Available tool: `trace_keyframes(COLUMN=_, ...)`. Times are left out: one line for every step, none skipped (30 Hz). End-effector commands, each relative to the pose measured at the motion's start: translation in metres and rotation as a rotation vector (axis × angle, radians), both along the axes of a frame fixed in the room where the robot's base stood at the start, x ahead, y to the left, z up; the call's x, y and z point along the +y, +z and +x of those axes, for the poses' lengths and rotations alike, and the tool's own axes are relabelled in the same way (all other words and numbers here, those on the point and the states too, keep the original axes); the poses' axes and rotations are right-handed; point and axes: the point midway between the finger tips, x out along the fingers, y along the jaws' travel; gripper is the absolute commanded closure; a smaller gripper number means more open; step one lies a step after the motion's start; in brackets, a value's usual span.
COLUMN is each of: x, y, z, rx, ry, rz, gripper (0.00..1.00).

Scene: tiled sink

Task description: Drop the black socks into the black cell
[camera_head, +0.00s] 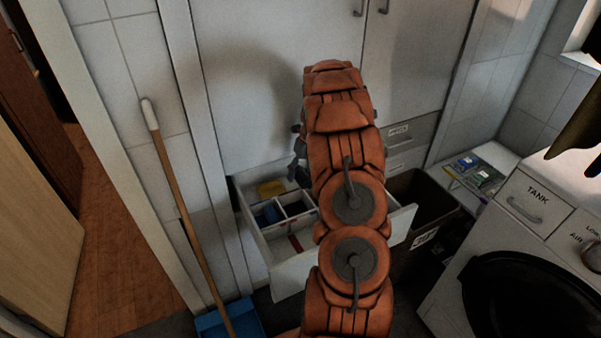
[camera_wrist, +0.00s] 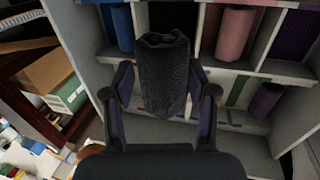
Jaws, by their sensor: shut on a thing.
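My gripper (camera_wrist: 162,90) is shut on the black socks (camera_wrist: 163,68), a dark rolled bundle standing up between its two fingers in the wrist view. Below and beyond it is the open white drawer (camera_wrist: 262,143), split into cells by pale dividers. The bundle covers part of the upper middle cell, where a dark area (camera_wrist: 158,14) shows behind it; I cannot tell whether that is a sock or shadow. In the head view the drawer (camera_head: 290,277) stands pulled out, and my arm hides its right part and most of my gripper. The socks cannot be made out there.
Other cells hold a blue roll (camera_wrist: 121,28), a pink roll (camera_wrist: 235,34) and a purple roll (camera_wrist: 267,101). A dark bin (camera_head: 428,192) stands right of the drawer. A washing machine (camera_head: 520,255) is at right; a broom (camera_head: 178,190) leans at left.

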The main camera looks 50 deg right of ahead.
Motion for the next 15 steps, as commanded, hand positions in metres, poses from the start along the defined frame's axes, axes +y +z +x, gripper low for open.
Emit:
trace_keyframes(x=0.0000, y=0.0002, z=0.0000, rx=0.000, ry=0.000, rz=0.000, gripper=0.77)
trace_keyframes(x=0.0000, y=0.0002, z=0.0000, rx=0.000, ry=0.000, rz=0.000, gripper=0.42)
trace_keyframes(x=0.0000, y=0.0002, z=0.0000, rx=0.000, ry=0.000, rz=0.000, gripper=0.38)
trace_keyframes(x=0.0000, y=0.0002, z=0.0000, rx=0.000, ry=0.000, rz=0.000, gripper=0.35)
trace_keyframes(x=0.0001, y=0.0002, z=-0.0001, rx=0.000, ry=0.000, rz=0.000, gripper=0.31)
trace_keyframes(x=0.0001, y=0.0002, z=-0.0001, rx=0.000, ry=0.000, rz=0.000, gripper=0.27)
trace_keyframes(x=0.0001, y=0.0001, z=-0.0001, rx=0.000, ry=0.000, rz=0.000, gripper=0.24)
trace_keyframes(x=0.0001, y=0.0001, z=-0.0001, rx=0.000, ry=0.000, rz=0.000, gripper=0.21)
trace_keyframes(x=0.0001, y=0.0001, z=-0.0001, rx=0.000, ry=0.000, rz=0.000, gripper=0.17)
trace_keyframes(x=0.0001, y=0.0001, z=-0.0001, rx=0.000, ry=0.000, rz=0.000, gripper=0.14)
trace_keyframes(x=0.0001, y=0.0001, z=-0.0001, rx=0.001, ry=0.000, rz=0.000, gripper=0.14)
trace_keyframes(x=0.0001, y=0.0001, z=-0.0001, rx=0.001, ry=0.000, rz=0.000, gripper=0.14)
trace_keyframes(x=0.0001, y=0.0001, z=-0.0001, rx=0.001, ry=0.000, rz=0.000, gripper=0.14)
trace_keyframes(x=0.0001, y=0.0001, z=-0.0001, rx=0.001, ry=0.000, rz=0.000, gripper=0.14)
trace_keyframes(x=0.0001, y=0.0001, z=-0.0001, rx=0.001, ry=0.000, rz=0.000, gripper=0.14)
